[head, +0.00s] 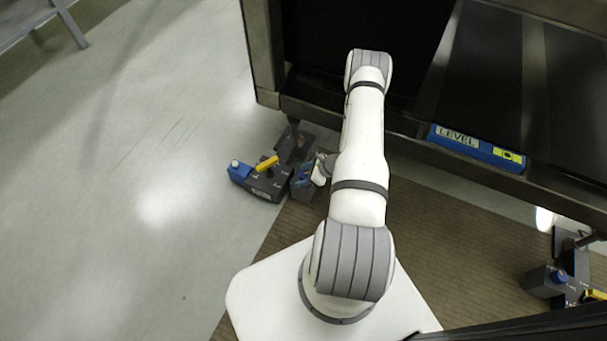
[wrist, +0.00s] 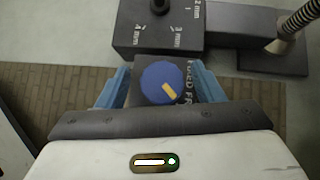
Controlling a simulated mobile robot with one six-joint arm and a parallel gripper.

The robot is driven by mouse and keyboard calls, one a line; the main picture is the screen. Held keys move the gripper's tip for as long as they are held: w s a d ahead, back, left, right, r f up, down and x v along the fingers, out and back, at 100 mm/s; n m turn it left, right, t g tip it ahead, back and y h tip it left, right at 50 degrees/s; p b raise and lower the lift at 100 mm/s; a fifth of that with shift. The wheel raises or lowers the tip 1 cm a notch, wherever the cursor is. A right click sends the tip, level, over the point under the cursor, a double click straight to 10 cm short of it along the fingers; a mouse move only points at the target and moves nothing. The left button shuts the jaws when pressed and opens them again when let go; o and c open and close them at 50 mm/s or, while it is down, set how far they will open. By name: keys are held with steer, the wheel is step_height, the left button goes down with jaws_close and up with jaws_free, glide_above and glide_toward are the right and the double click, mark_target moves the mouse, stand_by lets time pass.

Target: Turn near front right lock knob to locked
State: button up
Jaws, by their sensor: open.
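In the wrist view a round blue knob (wrist: 160,83) with a yellow pointer sits on a small dark block. The pointer aims to the lower right. White lettering beside the knob is partly hidden by my gripper. My gripper (wrist: 160,90) is open, with one blue finger on each side of the block and knob; I cannot tell whether they touch it. In the head view my gripper (head: 304,176) is at the right end of a dark foot unit (head: 267,186), and the knob there is hidden or too small to tell.
The unit has a yellow lever (head: 266,163) and a blue cap (head: 236,166). A dark block marked 2, 3 and 4 mm (wrist: 160,32) lies beyond the knob. A machine frame with a blue LEVEL (head: 477,147) stands at right. Open floor (head: 150,200) lies left.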

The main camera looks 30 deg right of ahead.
steer(key=p+v, duration=0.2)
steer(key=v, duration=0.6)
steer(key=shift+p, duration=0.4)
steer(key=shift+w, duration=0.1)
